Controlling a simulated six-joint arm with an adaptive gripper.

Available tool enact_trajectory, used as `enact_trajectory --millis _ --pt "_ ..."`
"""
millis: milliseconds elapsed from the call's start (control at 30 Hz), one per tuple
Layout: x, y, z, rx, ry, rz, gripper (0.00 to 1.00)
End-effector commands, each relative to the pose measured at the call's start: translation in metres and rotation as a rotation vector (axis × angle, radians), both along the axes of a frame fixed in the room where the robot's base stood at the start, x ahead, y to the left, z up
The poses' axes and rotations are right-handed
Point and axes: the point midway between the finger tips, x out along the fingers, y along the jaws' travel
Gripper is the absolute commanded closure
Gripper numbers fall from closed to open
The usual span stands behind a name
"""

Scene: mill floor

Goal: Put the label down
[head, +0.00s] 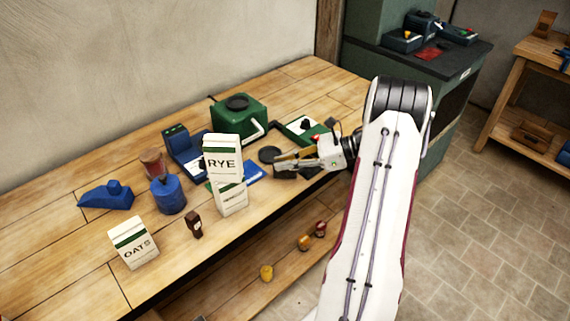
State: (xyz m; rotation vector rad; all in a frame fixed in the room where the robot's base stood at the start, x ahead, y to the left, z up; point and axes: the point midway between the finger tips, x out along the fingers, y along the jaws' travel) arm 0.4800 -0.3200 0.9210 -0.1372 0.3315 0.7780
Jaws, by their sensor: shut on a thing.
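My gripper (284,165) is above the right part of the workbench, pointing left. It is shut on a small thin tan piece, which I take to be the label (296,154); the fingers hide part of it, and any print on it is too small to read. A dark round disc (270,154) shows just beyond the fingertips. A tall white RYE carton (224,178) with green bands stands upright to the left of the gripper. A smaller OATS carton (134,243) stands at the front left.
A blue mat (252,174) lies behind the RYE carton. A green machine (239,119) and a green-and-white unit (303,129) stand behind the gripper. A blue canister (168,194), brown block (194,224) and blue wedge (106,196) stand left. The bench's front edge is close.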

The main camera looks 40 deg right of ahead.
Motion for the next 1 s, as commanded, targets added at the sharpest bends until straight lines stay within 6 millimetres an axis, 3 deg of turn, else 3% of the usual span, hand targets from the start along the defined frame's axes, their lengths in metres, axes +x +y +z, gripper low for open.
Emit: enact_trajectory --millis 567,600,667,1000 --pt "0.0002 -0.0001 -0.0108 0.0 0.0 -0.001 1.0" --pt "0.0001 -0.0002 -0.0109 -0.001 0.0 -0.001 0.85" --pt "0.0001 -0.0002 -0.0109 -0.001 0.0 -0.001 0.73" --pt "0.0001 -0.0001 -0.0105 0.0 0.0 -0.001 0.73"
